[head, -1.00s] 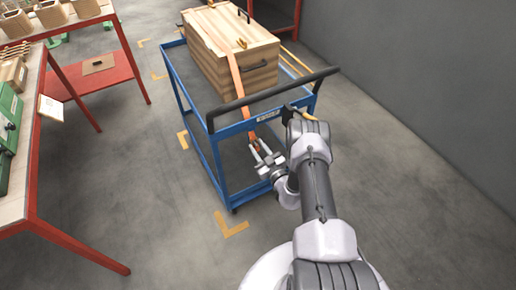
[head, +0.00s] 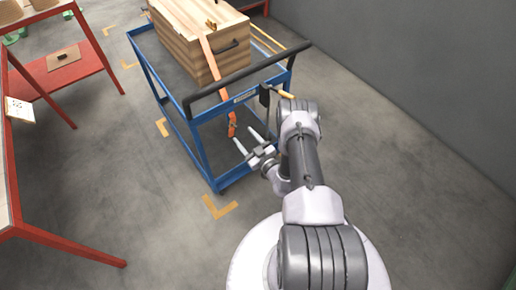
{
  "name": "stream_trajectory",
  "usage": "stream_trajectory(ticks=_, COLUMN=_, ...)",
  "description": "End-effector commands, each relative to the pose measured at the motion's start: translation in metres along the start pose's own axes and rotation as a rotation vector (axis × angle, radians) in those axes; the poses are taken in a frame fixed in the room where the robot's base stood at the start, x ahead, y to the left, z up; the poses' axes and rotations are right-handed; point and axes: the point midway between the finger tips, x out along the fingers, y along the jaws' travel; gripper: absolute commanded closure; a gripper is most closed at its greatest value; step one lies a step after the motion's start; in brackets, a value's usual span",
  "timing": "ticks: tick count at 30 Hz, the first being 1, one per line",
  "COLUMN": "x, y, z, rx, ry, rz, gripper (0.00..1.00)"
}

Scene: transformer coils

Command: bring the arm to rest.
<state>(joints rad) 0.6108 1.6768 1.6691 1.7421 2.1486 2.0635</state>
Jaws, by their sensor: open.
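My gripper (head: 246,143) is open, with its two pale fingers spread apart and nothing visible between them. It is beside the near end of the blue cart (head: 205,160), below the black push handle. My arm reaches out from the bottom right of the picture, with its elbow near the cart's right corner. An orange strap (head: 231,115) hangs from the wooden crate down over the cart's near end, its lower end close to the fingertips. I cannot tell whether they touch.
The wooden crate (head: 184,41) sits on the cart. The black handle (head: 246,80) stands out toward my arm. A red-framed table (head: 65,246) is at left, a grey wall (head: 420,75) at right. The floor (head: 130,190) between table and cart is clear, with yellow corner marks (head: 220,207).

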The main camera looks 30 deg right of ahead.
Motion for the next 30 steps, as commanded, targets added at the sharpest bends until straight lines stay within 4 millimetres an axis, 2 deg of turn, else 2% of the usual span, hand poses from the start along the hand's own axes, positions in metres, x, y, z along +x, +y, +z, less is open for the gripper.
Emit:
stream_trajectory(ticks=3, x=-0.040, y=0.003, z=-0.005, rx=0.004, ry=-0.005, rz=0.006, gripper=0.46)
stream_trajectory(ticks=6, x=-0.071, y=0.003, z=-0.004, rx=0.004, ry=-0.004, rz=0.007, gripper=0.46)
stream_trajectory(ticks=9, x=-0.095, y=0.002, z=-0.003, rx=0.003, ry=-0.002, rz=0.005, gripper=0.46)
stream_trajectory(ticks=15, x=-0.117, y=0.001, z=-0.001, rx=0.001, ry=0.000, rz=0.002, gripper=0.46)
stream_trajectory(ticks=18, x=-0.118, y=0.000, z=-0.001, rx=-0.001, ry=0.002, rz=0.000, gripper=0.46)
stream_trajectory(ticks=20, x=-0.112, y=0.001, z=-0.008, rx=-0.028, ry=0.014, rz=-0.021, gripper=0.46)
stream_trajectory(ticks=22, x=-0.094, y=0.001, z=-0.037, rx=-0.131, ry=0.067, rz=-0.101, gripper=0.46)
stream_trajectory(ticks=23, x=-0.082, y=-0.001, z=-0.058, rx=-0.205, ry=0.107, rz=-0.156, gripper=0.46)
stream_trajectory(ticks=24, x=-0.066, y=-0.007, z=-0.092, rx=-0.331, ry=0.175, rz=-0.245, gripper=0.46)
stream_trajectory(ticks=26, x=-0.047, y=-0.025, z=-0.152, rx=-0.562, ry=0.312, rz=-0.399, gripper=0.46)
stream_trajectory(ticks=27, x=-0.040, y=-0.041, z=-0.192, rx=-0.729, ry=0.420, rz=-0.499, gripper=0.46)
stream_trajectory(ticks=29, x=-0.041, y=-0.069, z=-0.251, rx=-0.993, ry=0.608, rz=-0.641, gripper=0.46)
stream_trajectory(ticks=30, x=-0.049, y=-0.089, z=-0.287, rx=-1.175, ry=0.750, rz=-0.724, gripper=0.46)
